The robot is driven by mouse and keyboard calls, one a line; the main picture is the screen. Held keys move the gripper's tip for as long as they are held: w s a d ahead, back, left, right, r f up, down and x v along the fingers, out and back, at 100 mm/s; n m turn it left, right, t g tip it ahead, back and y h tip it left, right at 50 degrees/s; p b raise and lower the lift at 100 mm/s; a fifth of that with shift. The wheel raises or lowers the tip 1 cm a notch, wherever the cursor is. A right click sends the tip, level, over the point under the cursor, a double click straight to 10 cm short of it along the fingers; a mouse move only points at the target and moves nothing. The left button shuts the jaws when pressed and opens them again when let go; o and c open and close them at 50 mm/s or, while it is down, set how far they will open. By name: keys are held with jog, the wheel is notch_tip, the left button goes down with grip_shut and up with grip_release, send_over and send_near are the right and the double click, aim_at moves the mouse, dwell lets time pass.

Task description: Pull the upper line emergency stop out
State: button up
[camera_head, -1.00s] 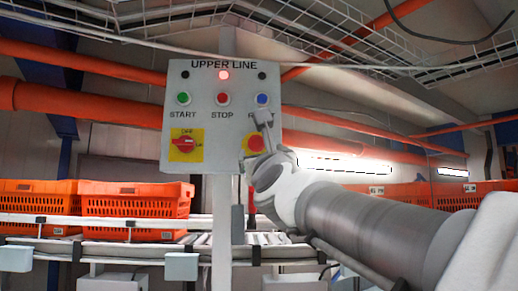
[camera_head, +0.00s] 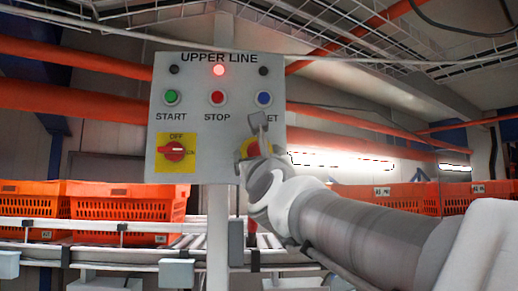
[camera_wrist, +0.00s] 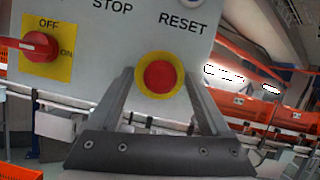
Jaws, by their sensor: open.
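The upper line emergency stop is a red round button on a yellow round base, on the lower right of the grey UPPER LINE panel (camera_head: 207,120). In the wrist view the emergency stop (camera_wrist: 160,75) sits between the two fingers of my open gripper (camera_wrist: 160,88). The fingers are on either side of it and do not visibly grip it. In the head view my gripper (camera_head: 251,142) is in front of the panel's lower right and partly covers the emergency stop (camera_head: 252,149).
The panel also bears a red rotary switch (camera_head: 174,151), a green START button (camera_head: 171,97), a red STOP button (camera_head: 217,98), a blue RESET button (camera_head: 264,99) and a lit red lamp (camera_head: 219,70). Orange totes (camera_head: 124,203) stand on conveyors behind.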

jog(key=shift+w+r, duration=0.1)
jog(key=shift+w, duration=0.15)
grip_shut()
dwell(0.4)
